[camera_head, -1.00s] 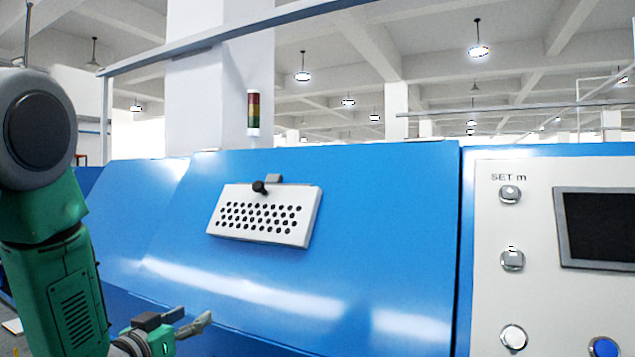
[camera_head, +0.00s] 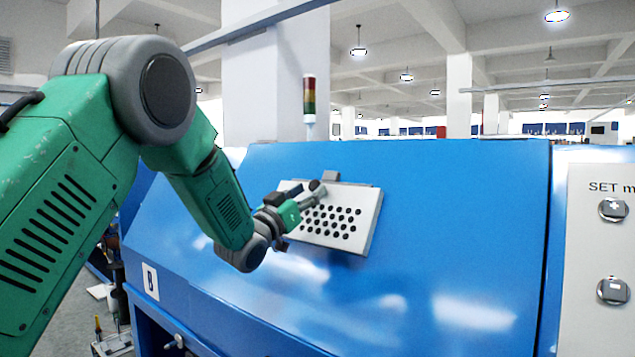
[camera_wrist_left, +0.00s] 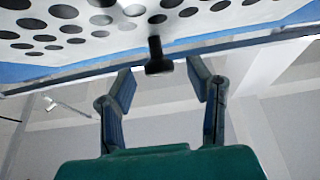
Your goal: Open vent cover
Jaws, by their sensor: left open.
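The vent cover (camera_head: 343,224) is a white plate with rows of dark round holes, set on the sloped blue machine panel. A small hinge-like bracket (camera_head: 331,174) shows at its upper edge. My left gripper (camera_head: 314,190) is at the cover's upper left part and hides that corner and most of the black knob. In the left wrist view the cover (camera_wrist_left: 120,22) spans the top. The black knob (camera_wrist_left: 157,57) sticks out from its edge, between and beyond the fingertips of my open left gripper (camera_wrist_left: 163,88). I see no contact. My right gripper is not in view.
The blue machine panel (camera_head: 450,230) slopes around the cover. A control panel with buttons (camera_head: 613,210) stands at the right. A red, yellow and green signal light (camera_head: 309,97) stands behind the machine. The space in front of the panel's right part is clear.

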